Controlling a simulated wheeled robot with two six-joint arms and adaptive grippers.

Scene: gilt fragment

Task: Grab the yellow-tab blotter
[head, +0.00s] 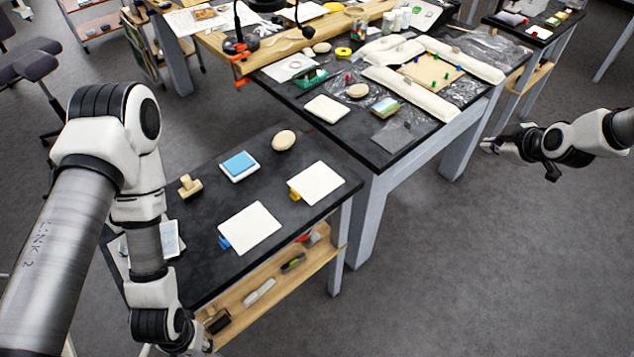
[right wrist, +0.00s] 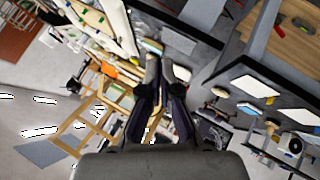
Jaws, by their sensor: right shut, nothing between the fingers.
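The yellow-tab blotter (head: 318,181) is a white square pad with a yellow tab at its left edge. It lies flat near the right edge of the dark side table (head: 205,275). It also shows small at the right of the right wrist view (right wrist: 254,87). A similar white blotter with a blue tab (head: 252,227) lies nearer and to the left. My right gripper (head: 490,146) is shut and empty, over the floor well to the right of the tables. Its fingers show in the right wrist view (right wrist: 164,80). My left arm reaches down at the left; its gripper is out of frame.
A blue pad on a white base (head: 239,165), a wooden stamp-like block (head: 189,186) and a cream oval (head: 284,140) share the side table. A wooden shelf (head: 275,288) below holds tools. A larger cluttered dark table (head: 340,137) stands behind. Open floor lies at the right.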

